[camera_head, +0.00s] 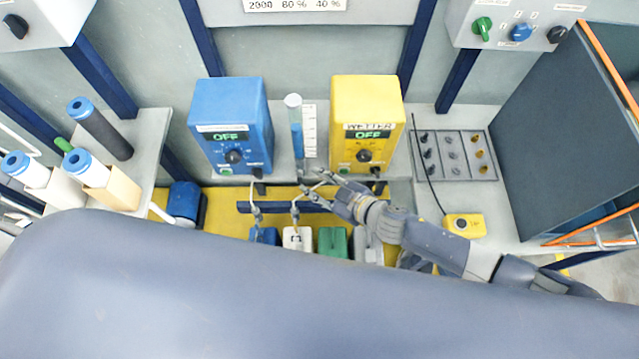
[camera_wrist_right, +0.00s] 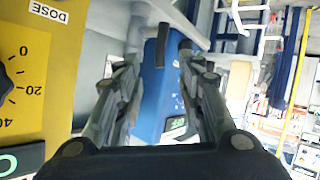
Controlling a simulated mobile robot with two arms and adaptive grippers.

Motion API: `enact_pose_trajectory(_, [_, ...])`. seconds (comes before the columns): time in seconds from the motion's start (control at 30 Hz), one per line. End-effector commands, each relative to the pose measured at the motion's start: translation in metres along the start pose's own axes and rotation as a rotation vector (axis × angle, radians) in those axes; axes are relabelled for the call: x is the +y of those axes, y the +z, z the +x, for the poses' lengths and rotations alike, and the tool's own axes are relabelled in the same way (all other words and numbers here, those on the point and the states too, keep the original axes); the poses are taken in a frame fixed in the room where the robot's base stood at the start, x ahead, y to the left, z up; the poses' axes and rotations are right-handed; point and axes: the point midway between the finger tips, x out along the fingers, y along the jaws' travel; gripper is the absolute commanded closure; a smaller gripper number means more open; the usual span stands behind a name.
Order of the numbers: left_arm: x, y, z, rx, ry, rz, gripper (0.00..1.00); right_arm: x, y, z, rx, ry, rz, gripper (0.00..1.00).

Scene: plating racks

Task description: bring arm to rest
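My right gripper (camera_head: 311,180) reaches in from the right in the head view, in front of the gap between the blue box and the yellow box. Its two fingers are spread apart. In the right wrist view its fingers (camera_wrist_right: 157,65) stand on both sides of the picture with nothing gripped between them. The blue box (camera_wrist_right: 160,100) shows behind that gap. My left gripper and left arm are not in view.
The blue box (camera_head: 229,118) and yellow box (camera_head: 366,118) flank an upright tube (camera_head: 295,125). Hooks hang by a bar (camera_head: 290,207) above coloured blocks. A grey tray (camera_head: 452,155) and small yellow box (camera_head: 464,226) lie right. Capped cylinders (camera_head: 104,132) stand left.

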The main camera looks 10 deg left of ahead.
Motion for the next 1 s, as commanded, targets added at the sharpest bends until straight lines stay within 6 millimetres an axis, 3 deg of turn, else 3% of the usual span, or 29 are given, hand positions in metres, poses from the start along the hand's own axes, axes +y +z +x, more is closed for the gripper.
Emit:
enact_pose_trajectory(0.77, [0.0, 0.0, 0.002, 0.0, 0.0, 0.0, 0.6, 0.001, 0.004, -0.004, -0.005, 0.006, 0.006, 0.65])
enact_pose_trajectory(0.87, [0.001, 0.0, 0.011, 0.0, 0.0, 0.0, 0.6, 0.006, 0.025, 0.002, -0.028, 0.041, 0.032, 0.65])
enact_pose_trajectory(0.97, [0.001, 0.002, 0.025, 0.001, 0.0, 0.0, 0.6, 0.018, 0.066, 0.009, -0.079, 0.108, 0.086, 0.65])
enact_pose_trajectory(1.0, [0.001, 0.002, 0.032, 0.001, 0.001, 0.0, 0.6, 0.022, 0.088, 0.01, -0.107, 0.14, 0.113, 0.65])
